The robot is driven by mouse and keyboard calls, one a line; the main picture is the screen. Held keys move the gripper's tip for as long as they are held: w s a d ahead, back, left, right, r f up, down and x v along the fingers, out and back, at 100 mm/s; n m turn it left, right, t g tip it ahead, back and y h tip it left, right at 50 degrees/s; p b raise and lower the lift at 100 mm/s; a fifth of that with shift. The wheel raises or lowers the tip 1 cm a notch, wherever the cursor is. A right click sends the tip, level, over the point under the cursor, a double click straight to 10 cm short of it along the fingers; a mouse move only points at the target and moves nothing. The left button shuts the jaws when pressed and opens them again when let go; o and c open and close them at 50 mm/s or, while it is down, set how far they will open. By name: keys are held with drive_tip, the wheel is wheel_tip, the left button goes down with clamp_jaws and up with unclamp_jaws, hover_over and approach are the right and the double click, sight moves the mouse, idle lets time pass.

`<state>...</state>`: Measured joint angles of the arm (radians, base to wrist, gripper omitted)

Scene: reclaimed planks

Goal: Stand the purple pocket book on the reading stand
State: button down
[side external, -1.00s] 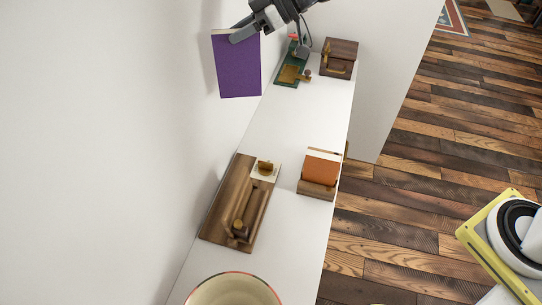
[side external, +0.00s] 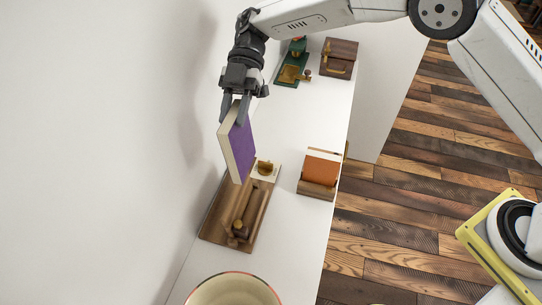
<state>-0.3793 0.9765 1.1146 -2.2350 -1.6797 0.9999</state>
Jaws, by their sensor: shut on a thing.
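The purple pocket book (side external: 243,148) hangs upright and slightly tilted from my gripper (side external: 233,112), which is shut on its top edge. Its pale page edge faces the camera on the left and its purple cover faces right. In the picture, its lower end is just above the far left part of a brown wooden piece with brass fittings (side external: 223,222); a gap seems to remain. An orange block or book (side external: 322,166) sits in a small wooden holder (side external: 316,189) to the right. I cannot tell for certain which wooden piece is the reading stand.
A green-based brass device (side external: 290,75) and a dark wooden box with a brass handle (side external: 340,55) stand at the far end. A round pale vessel (side external: 233,290) is at the near end. The white wall borders the left; the white surface's middle (side external: 290,130) is clear.

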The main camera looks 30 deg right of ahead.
wheel_tip(320, 180, down, 11)
drive_tip(key=shift+r, duration=0.15)
drive_tip(key=shift+f, duration=0.2)
idle(0.3)
wheel_tip(320, 180, down, 8)
drive_tip(key=shift+s+d, duration=0.25)
idle(1.0)
idle(0.6)
drive_tip(key=shift+c, duration=0.2)
unclamp_jaws()
